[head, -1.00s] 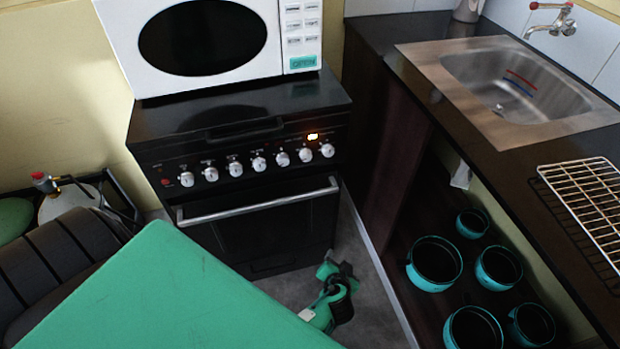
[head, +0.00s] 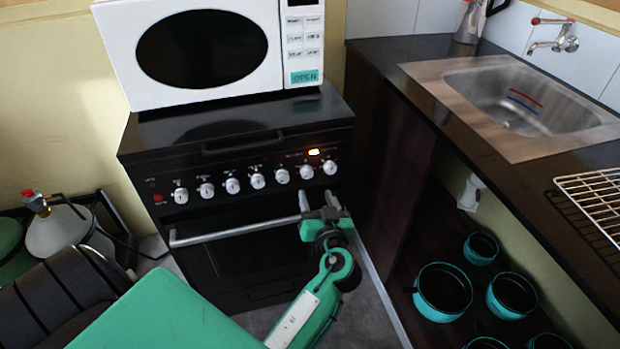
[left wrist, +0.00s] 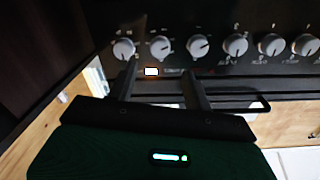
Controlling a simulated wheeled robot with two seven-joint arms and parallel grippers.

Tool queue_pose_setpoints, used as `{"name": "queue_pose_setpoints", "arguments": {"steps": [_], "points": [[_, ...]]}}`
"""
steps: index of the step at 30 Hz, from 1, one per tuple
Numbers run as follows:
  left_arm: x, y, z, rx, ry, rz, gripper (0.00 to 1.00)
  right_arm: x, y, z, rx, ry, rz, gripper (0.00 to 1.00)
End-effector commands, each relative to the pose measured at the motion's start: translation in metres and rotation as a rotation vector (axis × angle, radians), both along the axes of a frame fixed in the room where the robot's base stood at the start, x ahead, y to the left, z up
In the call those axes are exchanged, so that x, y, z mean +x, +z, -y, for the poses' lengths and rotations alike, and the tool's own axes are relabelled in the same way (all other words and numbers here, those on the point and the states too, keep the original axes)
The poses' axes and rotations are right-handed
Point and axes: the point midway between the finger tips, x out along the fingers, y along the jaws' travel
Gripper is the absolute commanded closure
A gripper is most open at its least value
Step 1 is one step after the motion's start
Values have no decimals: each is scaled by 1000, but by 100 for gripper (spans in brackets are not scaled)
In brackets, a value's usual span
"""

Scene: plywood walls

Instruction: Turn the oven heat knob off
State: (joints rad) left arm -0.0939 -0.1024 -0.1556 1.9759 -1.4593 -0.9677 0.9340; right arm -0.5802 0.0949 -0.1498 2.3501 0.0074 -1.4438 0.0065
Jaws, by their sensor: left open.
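The black oven (head: 240,262) has a row of several white knobs along its front panel, with an orange light (head: 314,152) lit above the right end. Which knob is the heat knob I cannot tell; the rightmost knob (head: 330,168) is nearest the light. My left gripper (head: 317,194) is open and empty, just below the right end of the row. In the left wrist view the knobs run across the top, and my two fingers (left wrist: 158,72) point at the panel near the end knob (left wrist: 123,48) and its neighbour (left wrist: 160,46). Contact is not visible. My right gripper is out of view.
The oven's door handle (head: 245,228) runs beside my left gripper. A white microwave (head: 205,50) stands on the stove top. The dark counter with a sink (head: 515,95) is at the right, with several pots (head: 443,290) on a shelf below. A gas bottle (head: 58,228) stands at the left.

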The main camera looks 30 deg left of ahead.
Motion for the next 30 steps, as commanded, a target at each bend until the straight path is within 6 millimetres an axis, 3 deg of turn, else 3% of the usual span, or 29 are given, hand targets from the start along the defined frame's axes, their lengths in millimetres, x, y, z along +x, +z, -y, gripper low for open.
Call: {"name": "queue_pose_setpoints", "arguments": {"steps": [9,23,30], "points": [[40,1,-42,2,0,-1,49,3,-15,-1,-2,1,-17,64],[49,-1,-53,-1,-2,-1,49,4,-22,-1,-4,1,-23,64],[49,-1,-52,0,-2,-2,92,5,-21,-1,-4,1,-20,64]]}}
